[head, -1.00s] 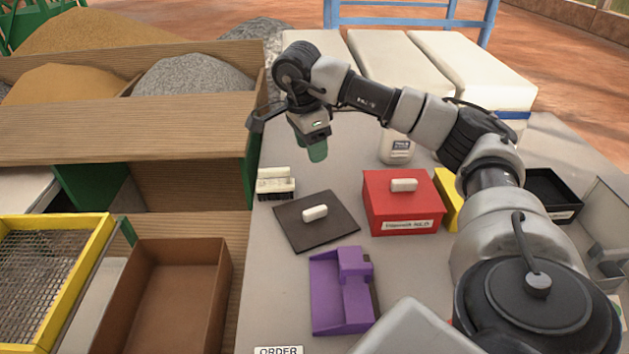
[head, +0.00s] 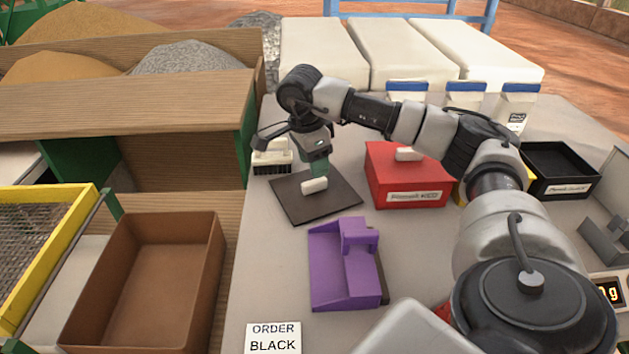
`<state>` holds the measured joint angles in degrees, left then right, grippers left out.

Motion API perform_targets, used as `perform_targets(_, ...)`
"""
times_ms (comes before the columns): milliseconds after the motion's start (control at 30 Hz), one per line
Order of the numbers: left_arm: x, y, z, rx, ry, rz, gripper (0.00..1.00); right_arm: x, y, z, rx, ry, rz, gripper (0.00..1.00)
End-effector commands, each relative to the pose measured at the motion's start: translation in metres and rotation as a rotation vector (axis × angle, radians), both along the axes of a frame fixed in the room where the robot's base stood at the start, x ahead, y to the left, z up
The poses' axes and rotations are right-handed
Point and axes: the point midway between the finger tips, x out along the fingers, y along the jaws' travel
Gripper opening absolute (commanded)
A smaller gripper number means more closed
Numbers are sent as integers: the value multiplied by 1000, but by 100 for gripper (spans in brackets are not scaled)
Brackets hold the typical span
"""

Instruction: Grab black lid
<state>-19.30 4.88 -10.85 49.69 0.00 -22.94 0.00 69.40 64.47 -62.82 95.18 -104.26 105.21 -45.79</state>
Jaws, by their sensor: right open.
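The black lid (head: 297,205) is a flat dark square plate lying on the grey table, with a white handle (head: 314,186) on its middle. My right gripper (head: 318,171) is open and points down just above and behind the white handle. Its fingertips partly overlap the handle's back edge in the picture, and I cannot tell whether they touch it. My left gripper is not in view.
A red box (head: 406,180) with a white-handled lid stands right of the black lid. A purple scoop-like block (head: 342,265) lies in front. A white brush (head: 271,157) sits behind. A black tray (head: 557,170) is at right, and a card reading ORDER BLACK (head: 272,338) is at the front.

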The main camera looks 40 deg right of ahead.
Motion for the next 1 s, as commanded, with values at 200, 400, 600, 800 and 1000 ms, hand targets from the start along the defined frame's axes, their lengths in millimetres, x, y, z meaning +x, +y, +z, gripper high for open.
perform_targets(200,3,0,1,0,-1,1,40,0,-2,-18,-1,1,0,49)
perform_targets(400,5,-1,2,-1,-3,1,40,5,-2,-48,0,2,0,49)
perform_targets(600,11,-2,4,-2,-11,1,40,4,-5,-64,0,0,0,49)
perform_targets(800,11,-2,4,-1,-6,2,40,4,-5,-64,0,0,0,49)
perform_targets(1000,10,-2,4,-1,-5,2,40,4,-5,-64,0,0,0,20)
